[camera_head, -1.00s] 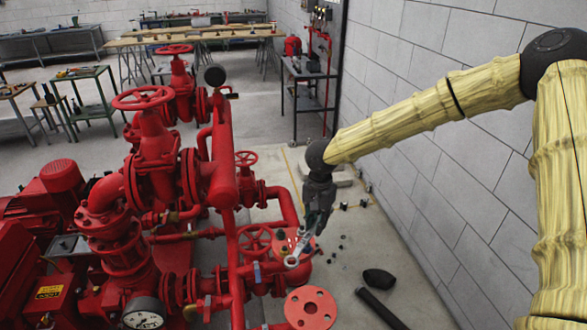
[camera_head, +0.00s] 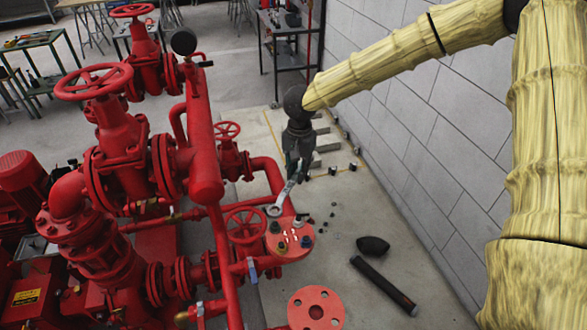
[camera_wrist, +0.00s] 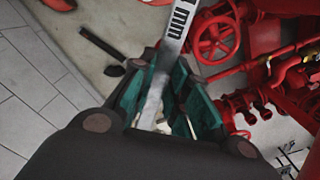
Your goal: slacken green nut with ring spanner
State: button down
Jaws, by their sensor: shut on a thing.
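My gripper (camera_head: 297,176) is shut on the ring spanner (camera_head: 284,196) and holds it above the red pipework. The spanner slants down and left, its ring end (camera_head: 274,210) just beyond the far-left edge of the red round flange (camera_head: 292,236). Several small nuts or studs stand on this flange. A dark greenish one (camera_head: 281,247) is on its near side, but its colour is hard to tell. In the wrist view the teal fingers (camera_wrist: 160,78) clasp the spanner's pale, "mm"-marked shank (camera_wrist: 178,22). Its ring end is out of that view.
A second red flange (camera_head: 316,309) is nearer. A black tube (camera_head: 383,283) and small loose parts lie on the floor towards the wall.

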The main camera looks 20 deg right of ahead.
jog(key=shift+r, duration=0.15)
jog(key=f, duration=0.3)
jog(key=shift+w+a+f+p, duration=0.1)
jog(key=shift+w+f+p, duration=0.05)
jog(key=shift+w+p, duration=0.25)
notch_tip(320, 180, down, 2)
jog(key=shift+w+f, duration=0.15)
jog(key=shift+f, duration=0.1)
jog(key=shift+w+f, duration=0.1)
jog(key=shift+f, duration=0.05)
jog(key=shift+p, duration=0.95)
dwell(0.9)
jog(key=shift+f+b, duration=0.35)
jog(key=shift+f, duration=1)
dwell(0.7)
jog(key=shift+a+r+p, duration=0.1)
jog(key=shift+p, duration=0.2)
